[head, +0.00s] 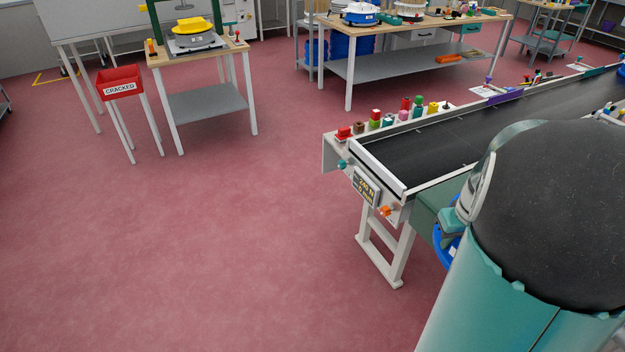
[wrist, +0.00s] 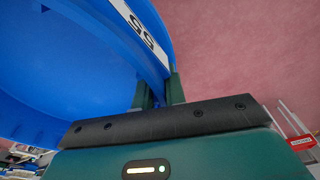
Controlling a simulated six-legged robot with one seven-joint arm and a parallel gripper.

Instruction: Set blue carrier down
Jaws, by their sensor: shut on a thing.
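The blue carrier (wrist: 75,75) fills the upper left of the wrist view, very close, with a white label (wrist: 138,25) on its side. My gripper (wrist: 160,92) is shut on its wall, with green fingers on either side of it. The carrier's far parts run out of the picture. In the head view my arm covers the lower right and my fingers are hidden. A small patch of blue (head: 452,252) shows behind my arm; I cannot tell if it is the same carrier.
A black conveyor (head: 440,140) with small coloured blocks along its edge stands to the right. A red bin marked CRACKED (head: 120,82) stands at the left, beside a small table with a yellow dish (head: 195,27) on a scale. A workbench (head: 420,22) stands behind. Red floor between is clear.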

